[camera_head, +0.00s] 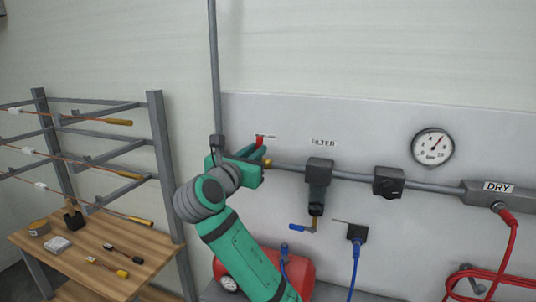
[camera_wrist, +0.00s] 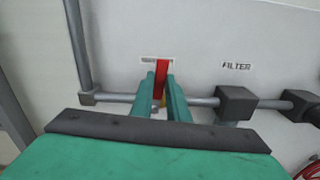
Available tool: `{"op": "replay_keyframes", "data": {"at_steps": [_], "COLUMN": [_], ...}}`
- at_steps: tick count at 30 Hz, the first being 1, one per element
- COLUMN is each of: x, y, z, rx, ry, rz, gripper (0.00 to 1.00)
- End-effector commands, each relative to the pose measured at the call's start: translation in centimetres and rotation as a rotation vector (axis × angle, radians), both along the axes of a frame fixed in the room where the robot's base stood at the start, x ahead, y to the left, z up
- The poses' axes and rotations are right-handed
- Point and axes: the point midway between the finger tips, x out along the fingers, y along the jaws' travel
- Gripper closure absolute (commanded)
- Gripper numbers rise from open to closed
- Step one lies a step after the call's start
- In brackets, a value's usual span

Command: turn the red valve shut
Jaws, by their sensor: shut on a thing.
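The red valve handle (camera_head: 260,141) shows as a small red piece at the left end of the horizontal grey pipe, left of the filter. In the wrist view the red handle (camera_wrist: 162,75) points up, across the pipe, between my two green fingers. A bit of brass valve body (camera_head: 268,163) shows beside my gripper (camera_head: 259,157). It also shows low between the fingers in the wrist view (camera_wrist: 163,102). My gripper (camera_wrist: 161,82) is shut on the red handle. The fingers hide part of the valve and the pipe behind it.
The filter (camera_head: 319,172), a black block (camera_head: 388,182) and a round gauge (camera_head: 433,147) are to the right along the panel. A rack (camera_head: 158,130) and wooden table (camera_head: 150,262) stand at left. A red tank (camera_head: 305,268) is below.

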Motion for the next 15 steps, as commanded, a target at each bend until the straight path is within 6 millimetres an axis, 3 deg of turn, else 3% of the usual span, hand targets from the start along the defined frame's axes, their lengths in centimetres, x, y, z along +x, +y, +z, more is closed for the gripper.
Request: {"op": "replay_keyframes", "data": {"at_steps": [15], "x": [0.0], "y": [1.3], "z": [0.3], "rx": [-0.103], "ry": [0.023], "rz": [0.008], "gripper": [1.0]}}
